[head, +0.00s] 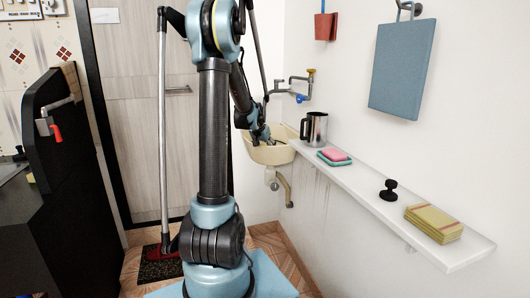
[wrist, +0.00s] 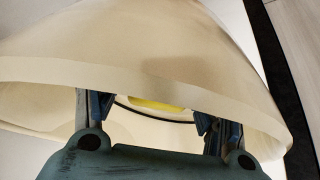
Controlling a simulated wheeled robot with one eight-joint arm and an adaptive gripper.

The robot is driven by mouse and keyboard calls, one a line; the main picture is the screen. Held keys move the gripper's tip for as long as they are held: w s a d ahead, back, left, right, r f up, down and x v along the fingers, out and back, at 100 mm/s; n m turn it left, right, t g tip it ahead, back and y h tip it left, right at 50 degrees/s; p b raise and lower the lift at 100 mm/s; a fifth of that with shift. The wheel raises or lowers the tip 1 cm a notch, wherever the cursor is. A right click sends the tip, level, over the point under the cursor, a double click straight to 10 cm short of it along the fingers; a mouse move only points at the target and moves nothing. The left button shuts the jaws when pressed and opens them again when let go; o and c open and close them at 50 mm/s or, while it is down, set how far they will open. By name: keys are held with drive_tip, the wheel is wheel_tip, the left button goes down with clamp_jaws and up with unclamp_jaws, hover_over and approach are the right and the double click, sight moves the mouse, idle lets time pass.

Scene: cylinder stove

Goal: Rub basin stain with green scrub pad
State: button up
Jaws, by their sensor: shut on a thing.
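The cream basin (head: 270,155) is fixed to the wall behind my arm. My gripper (head: 266,140) reaches down into it. In the wrist view the basin's pale wall and rim (wrist: 150,75) fill much of the picture, and the fingers of my gripper (wrist: 152,112) pass behind the rim. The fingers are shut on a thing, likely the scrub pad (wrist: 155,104). Only a yellow strip of it shows between the fingertips, with a dark curved line beside it; no green face shows. The rest is hidden by the rim and my gripper. I see no stain in either view.
A wall tap (head: 300,97) sits above the basin. A white shelf (head: 375,198) runs right from it, with a metal mug (head: 314,129), a pink block on a teal-green one (head: 334,156), a black knob-like item (head: 388,190) and a yellow stack (head: 434,223). A broom handle (head: 163,130) stands left.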

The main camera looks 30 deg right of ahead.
drive_tip(key=shift+f, duration=0.55)
drive_tip(key=shift+d, duration=0.15)
